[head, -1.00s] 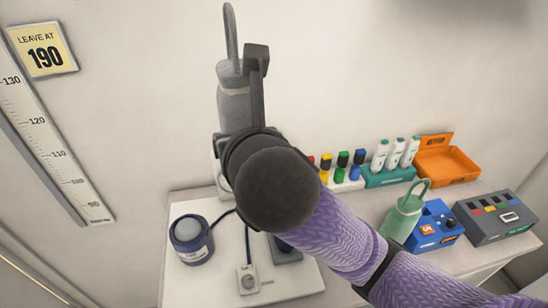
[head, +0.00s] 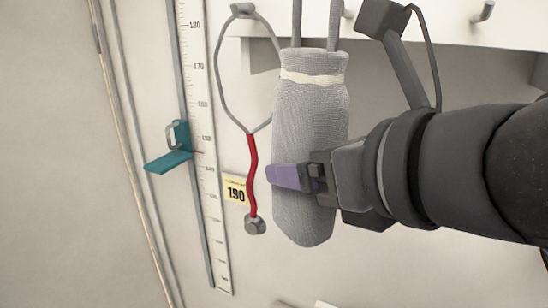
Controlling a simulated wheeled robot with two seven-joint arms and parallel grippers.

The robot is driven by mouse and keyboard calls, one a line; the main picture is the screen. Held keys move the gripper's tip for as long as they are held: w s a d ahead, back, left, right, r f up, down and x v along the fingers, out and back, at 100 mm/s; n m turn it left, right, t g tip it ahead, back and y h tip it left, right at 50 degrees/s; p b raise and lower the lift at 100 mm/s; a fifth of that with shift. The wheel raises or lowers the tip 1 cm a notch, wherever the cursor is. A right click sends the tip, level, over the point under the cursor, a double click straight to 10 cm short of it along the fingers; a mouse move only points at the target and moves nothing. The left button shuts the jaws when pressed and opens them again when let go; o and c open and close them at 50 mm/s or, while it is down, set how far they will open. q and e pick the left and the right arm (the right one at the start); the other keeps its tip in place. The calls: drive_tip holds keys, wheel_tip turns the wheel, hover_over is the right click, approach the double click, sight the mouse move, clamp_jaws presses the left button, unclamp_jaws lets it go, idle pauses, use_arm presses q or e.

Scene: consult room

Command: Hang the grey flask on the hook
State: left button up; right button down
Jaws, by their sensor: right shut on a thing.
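The grey flask (head: 310,125) is upright in the middle of the head view, with a knitted-looking surface and a pale band near its top. Its two loop straps run up out of the picture, so the loop's top is hidden. My right gripper (head: 292,178) comes in from the right and is shut on the flask's lower half, a purple finger across its front. A bare hook (head: 484,11) sits on the white rail (head: 440,28) at upper right. Another hook (head: 349,12) shows partly, close to the straps. I cannot tell whether the loop touches any hook. My left gripper is out of view.
A stethoscope-like thing with a red tube (head: 253,170) hangs from a hook (head: 241,9) just left of the flask. A height scale (head: 205,150) with a teal slider (head: 169,161) stands further left. A yellow 190 sign (head: 236,189) is on the wall behind.

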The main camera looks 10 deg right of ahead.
drive_tip(key=w+d+f+p, duration=0.1)
drive_tip(key=w+d+p, duration=0.1)
drive_tip(key=w+d, duration=0.3)
drive_tip(key=shift+w+f+p, duration=0.3)
drive_tip(key=shift+w+f, duration=0.1)
drive_tip(key=shift+w, duration=0.75)
drive_tip(key=shift+d, duration=0.1)
unclamp_jaws()
drive_tip(key=shift+s, duration=0.1)
drive_tip(key=b+v, duration=0.2)
drive_tip(key=v, duration=0.7)
drive_tip(key=shift+s+d, duration=0.2)
drive_tip(key=shift+s, duration=0.15)
